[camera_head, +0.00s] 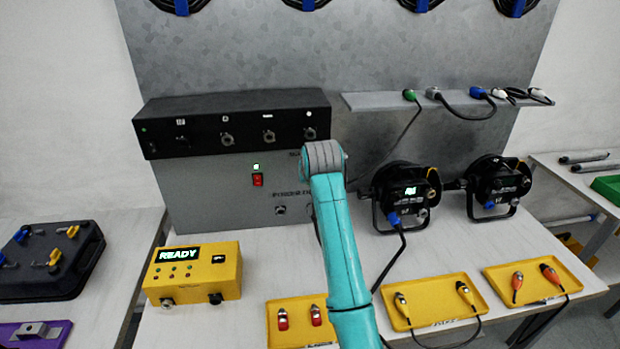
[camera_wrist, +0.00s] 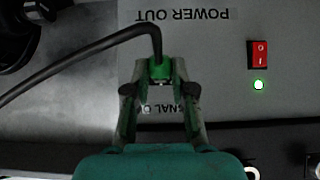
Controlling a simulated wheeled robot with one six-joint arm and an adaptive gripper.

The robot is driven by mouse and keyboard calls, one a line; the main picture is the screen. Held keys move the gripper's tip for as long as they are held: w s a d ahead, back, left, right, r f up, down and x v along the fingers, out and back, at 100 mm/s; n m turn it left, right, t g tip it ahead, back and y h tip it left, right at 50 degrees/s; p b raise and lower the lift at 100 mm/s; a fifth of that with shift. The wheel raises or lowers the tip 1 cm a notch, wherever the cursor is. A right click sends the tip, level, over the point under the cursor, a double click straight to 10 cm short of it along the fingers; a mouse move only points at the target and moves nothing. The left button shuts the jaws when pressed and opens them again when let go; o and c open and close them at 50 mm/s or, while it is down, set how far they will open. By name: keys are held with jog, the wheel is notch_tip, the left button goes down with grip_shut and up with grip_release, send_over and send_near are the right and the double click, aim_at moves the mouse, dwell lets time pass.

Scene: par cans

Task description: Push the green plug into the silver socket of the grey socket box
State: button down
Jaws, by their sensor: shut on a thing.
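The grey socket box (camera_head: 220,190) stands at the back of the table under a black unit. A round silver-rimmed socket (camera_head: 280,210) shows on its front, left of my arm. In the wrist view, my gripper (camera_wrist: 160,88) is shut on the green plug (camera_wrist: 160,70), whose black cable bends away to the left. The plug is close to the box's grey face (camera_wrist: 215,70), near partly covered "SIGNAL" lettering. Whether it touches or enters a socket cannot be told. In the head view my arm hides the gripper and held plug.
A black unit (camera_head: 235,122) sits on the box. Two black lamps (camera_head: 405,192) stand to the right. A yellow READY box (camera_head: 195,273) and yellow trays (camera_head: 430,312) lie in front. A grey shelf (camera_head: 375,102) holds several plugs, one with a green end (camera_head: 409,95).

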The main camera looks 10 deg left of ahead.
jog(key=shift+w+a, duration=0.2)
jog(key=shift+w, duration=0.35)
dwell(0.4)
jog(key=c, duration=0.9)
grip_release()
